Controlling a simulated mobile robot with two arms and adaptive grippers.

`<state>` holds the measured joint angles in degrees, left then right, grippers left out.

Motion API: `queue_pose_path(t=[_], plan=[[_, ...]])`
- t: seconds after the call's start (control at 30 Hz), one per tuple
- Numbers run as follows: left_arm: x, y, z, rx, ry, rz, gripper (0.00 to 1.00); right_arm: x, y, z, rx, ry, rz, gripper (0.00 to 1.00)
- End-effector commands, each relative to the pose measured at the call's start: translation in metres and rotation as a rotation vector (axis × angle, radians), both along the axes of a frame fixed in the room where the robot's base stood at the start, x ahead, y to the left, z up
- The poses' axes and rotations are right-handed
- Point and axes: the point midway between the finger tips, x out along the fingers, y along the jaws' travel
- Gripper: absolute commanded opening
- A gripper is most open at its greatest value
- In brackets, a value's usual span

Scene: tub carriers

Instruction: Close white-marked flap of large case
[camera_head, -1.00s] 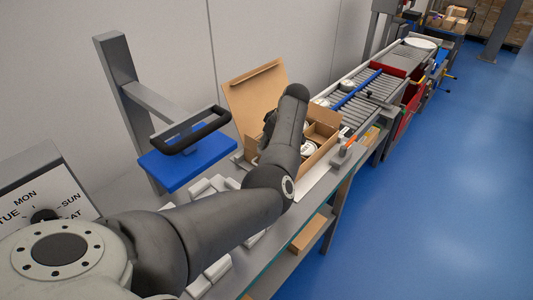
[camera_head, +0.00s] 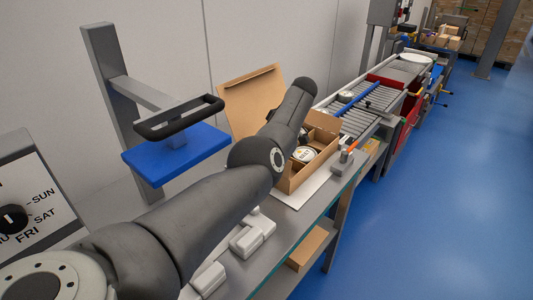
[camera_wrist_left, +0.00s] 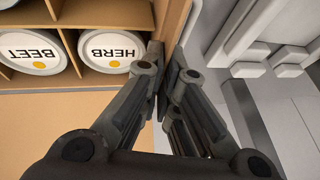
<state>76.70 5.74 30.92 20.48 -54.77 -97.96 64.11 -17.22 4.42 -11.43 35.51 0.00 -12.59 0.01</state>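The large case (camera_head: 322,143) is an open cardboard box on the bench, with round labelled tubs in its compartments. One tub (camera_head: 304,154) shows in the head view; tubs marked BEET (camera_wrist_left: 30,50) and HERB (camera_wrist_left: 112,50) show in the left wrist view. A wide cardboard flap (camera_head: 250,100) stands up at the case's back left. I cannot make out a white mark on any flap. My left arm hides part of the case. My left gripper (camera_wrist_left: 165,68) has its fingertips close together beside the case wall (camera_wrist_left: 174,22); I see nothing clearly held between them. My right gripper is out of view.
A blue plate with a black handle (camera_head: 178,148) is mounted on a grey post left of the case. White blocks (camera_head: 252,234) lie on the bench in front. A small orange-topped device (camera_head: 343,162) stands right of the case. A roller conveyor (camera_head: 365,115) runs behind.

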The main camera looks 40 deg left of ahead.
Motion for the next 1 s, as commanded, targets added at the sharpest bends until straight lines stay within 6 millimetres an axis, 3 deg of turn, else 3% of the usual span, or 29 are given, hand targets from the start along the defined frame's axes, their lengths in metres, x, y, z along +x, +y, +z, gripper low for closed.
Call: queue_pose_path(t=[0.47, 0.67, 1.0], plan=[[-0.0018, -0.0007, -0.0039, -0.004, 0.012, 0.0, 0.0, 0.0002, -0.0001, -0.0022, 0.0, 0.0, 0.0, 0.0], [-0.0012, -0.0005, -0.0028, -0.003, 0.009, 0.0, 0.24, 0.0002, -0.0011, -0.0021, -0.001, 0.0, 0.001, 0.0], [-0.0002, -0.0003, 0.0019, -0.001, 0.005, 0.0, 0.24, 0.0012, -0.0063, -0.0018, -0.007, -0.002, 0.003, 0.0]])
